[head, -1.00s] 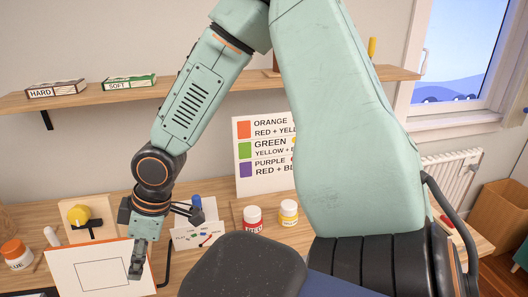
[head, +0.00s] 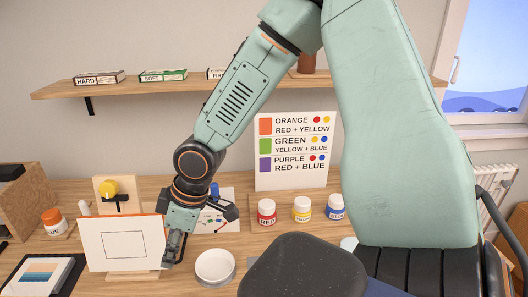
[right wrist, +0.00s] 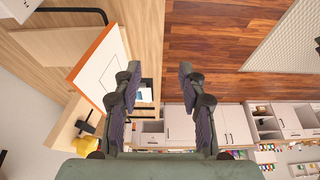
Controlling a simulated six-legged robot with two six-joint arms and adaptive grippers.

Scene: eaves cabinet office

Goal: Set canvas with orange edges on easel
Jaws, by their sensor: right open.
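The white canvas with orange edges (head: 95,248) stands upright, leaning slightly back, at the lower left of the head view, with a square outline on its face. It rests on the ledge of the wooden easel (head: 131,186), whose upper part with a yellow knob and black clamp shows behind it. My right gripper (head: 171,262) is beside the canvas's right edge. In the right wrist view my right gripper (right wrist: 158,75) is open, with nothing between its fingers. The canvas (right wrist: 98,68) lies outside the left finger, close to it. My left gripper is not in view.
A white bowl (head: 215,265) stands just right of my gripper. Red (head: 266,211), yellow (head: 302,208) and blue (head: 336,206) paint jars stand behind it, before a colour chart (head: 294,160). An orange-lidded jar (head: 52,220) and a framed picture (head: 42,275) are at left.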

